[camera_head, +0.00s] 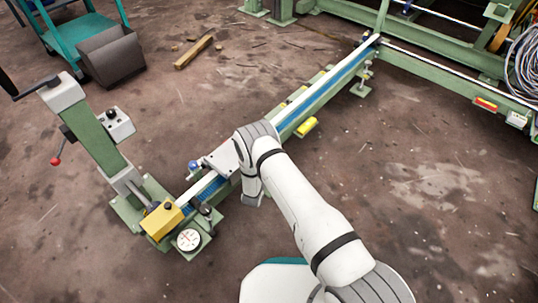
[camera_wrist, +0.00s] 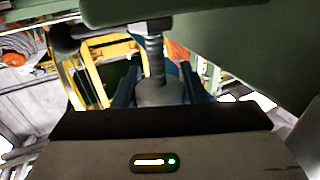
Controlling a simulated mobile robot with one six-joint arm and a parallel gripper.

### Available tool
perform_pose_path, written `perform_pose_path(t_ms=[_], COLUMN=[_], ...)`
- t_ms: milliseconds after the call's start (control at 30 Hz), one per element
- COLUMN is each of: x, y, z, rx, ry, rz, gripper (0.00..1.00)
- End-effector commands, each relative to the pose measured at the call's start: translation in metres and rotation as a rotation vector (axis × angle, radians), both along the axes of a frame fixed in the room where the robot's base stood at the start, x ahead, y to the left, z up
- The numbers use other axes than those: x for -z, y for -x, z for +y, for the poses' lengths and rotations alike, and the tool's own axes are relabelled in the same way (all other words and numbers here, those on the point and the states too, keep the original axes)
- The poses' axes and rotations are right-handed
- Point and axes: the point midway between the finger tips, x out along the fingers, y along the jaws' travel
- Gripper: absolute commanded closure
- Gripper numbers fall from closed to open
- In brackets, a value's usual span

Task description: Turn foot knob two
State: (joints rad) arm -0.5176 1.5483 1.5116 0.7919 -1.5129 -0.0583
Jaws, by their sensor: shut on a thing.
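In the wrist view a grey round foot knob (camera_wrist: 160,93) sits at the lower end of an upright threaded rod (camera_wrist: 154,55) under a green beam (camera_wrist: 235,45). My gripper (camera_wrist: 161,88) has its two dark blue fingers on either side of the knob and is shut on it. In the head view my arm reaches over the long rail (camera_head: 325,93) and its wrist points down beside it. The fingers and this knob are hidden there. I cannot read which number this foot has.
A green post with a crank (camera_head: 95,135) stands at the rail's near end, by a yellow block (camera_head: 161,220) and a round dial (camera_head: 188,239). A teal cart (camera_head: 75,35) and wooden stick (camera_head: 194,52) lie beyond. A green frame (camera_head: 430,70) runs behind. The right floor is clear.

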Motion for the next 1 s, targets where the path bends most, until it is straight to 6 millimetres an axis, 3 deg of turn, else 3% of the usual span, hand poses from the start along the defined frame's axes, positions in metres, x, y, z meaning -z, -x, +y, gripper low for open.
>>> perform_pose_path(t_ms=[467,500,733,1000], x=[-0.003,-0.003,-0.0017,-0.0014], y=[-0.0031,-0.0031,-0.0018,0.0007], z=[0.0015,0.0014,0.0003,0.0005], rx=[0.01,0.01,0.011,0.011], ry=[-0.003,-0.003,-0.002,-0.001], rz=[-0.006,-0.006,-0.004,-0.001], gripper=[0.85,0.6,0.41,0.41])
